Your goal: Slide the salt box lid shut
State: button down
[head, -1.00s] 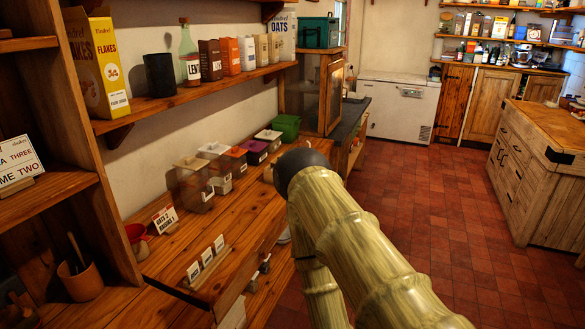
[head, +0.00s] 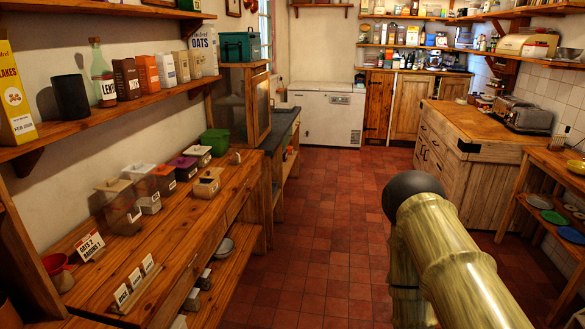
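A small light-wood box (head: 207,183), which looks like the salt box, sits near the front edge of the wooden counter (head: 190,222), in front of the row of lidded canisters. A dark patch shows on its top; it is too small to tell how far the lid stands open. My arm crosses the lower right of the head view, well to the right of the box and apart from it. My gripper is out of view.
Lidded canisters (head: 118,208) and a green tub (head: 215,141) stand along the counter's back. White label cards (head: 135,279) stand at its near end. A shelf of packets (head: 125,80) hangs above. Red tiled floor (head: 310,220) is clear between the counter and the wooden island (head: 465,165).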

aim_at(211, 173)
jog(key=z, duration=0.7)
jog(key=i, duration=1.45)
jog(key=u, duration=1.6)
